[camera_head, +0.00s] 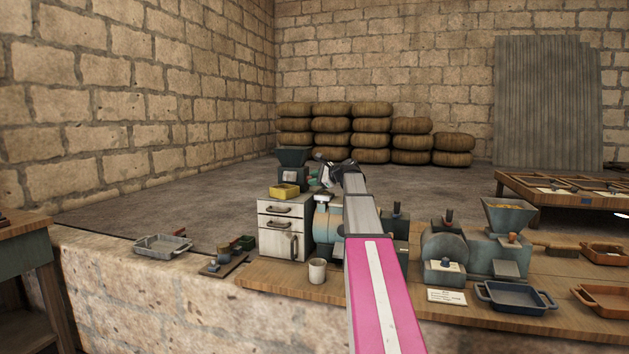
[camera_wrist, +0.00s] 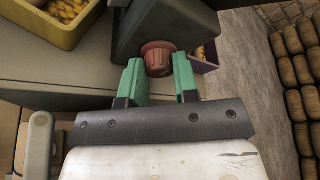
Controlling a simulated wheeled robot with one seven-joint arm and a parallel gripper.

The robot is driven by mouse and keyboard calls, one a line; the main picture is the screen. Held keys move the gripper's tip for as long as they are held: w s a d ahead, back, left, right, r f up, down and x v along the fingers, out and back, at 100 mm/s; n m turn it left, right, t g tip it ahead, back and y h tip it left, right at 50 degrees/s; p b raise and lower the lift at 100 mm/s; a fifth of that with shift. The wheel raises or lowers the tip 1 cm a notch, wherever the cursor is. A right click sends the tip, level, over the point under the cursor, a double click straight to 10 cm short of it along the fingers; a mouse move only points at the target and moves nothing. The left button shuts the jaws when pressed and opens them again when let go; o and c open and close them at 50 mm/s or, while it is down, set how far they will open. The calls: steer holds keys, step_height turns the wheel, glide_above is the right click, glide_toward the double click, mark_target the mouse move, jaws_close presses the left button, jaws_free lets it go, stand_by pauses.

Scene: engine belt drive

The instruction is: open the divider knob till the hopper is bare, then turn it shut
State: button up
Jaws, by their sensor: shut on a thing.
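The dark divider with its hopper (camera_head: 293,158) stands on the white cabinet. The hopper's inside cannot be seen from here. Its round red-brown knob (camera_wrist: 157,57) shows in the wrist view on the dark body (camera_wrist: 150,25). My gripper (camera_wrist: 160,65) has its green fingers on either side of the knob and is shut on it. In the head view my gripper (camera_head: 326,174) is small, just right of the divider. A yellow bin (camera_wrist: 62,40) holding yellow pieces stands left of the divider in the wrist view. A purple bin (camera_wrist: 206,66) with similar pieces is partly hidden behind the right finger.
The white cabinet (camera_head: 283,231) stands on the wooden bench, with a cup (camera_head: 317,271) before it. My arm hides part of the machinery. Another hopper (camera_head: 508,215) with orange contents and a blue tray (camera_head: 515,298) are to the right. Stacked sacks (camera_head: 372,133) line the back.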

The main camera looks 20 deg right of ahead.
stand_by(0.5)
steer(key=o, duration=0.9)
steer(key=shift+s, duration=0.1)
steer(key=v, duration=1)
steer(key=shift+s+d, duration=0.2)
steer(key=shift+s, duration=0.1)
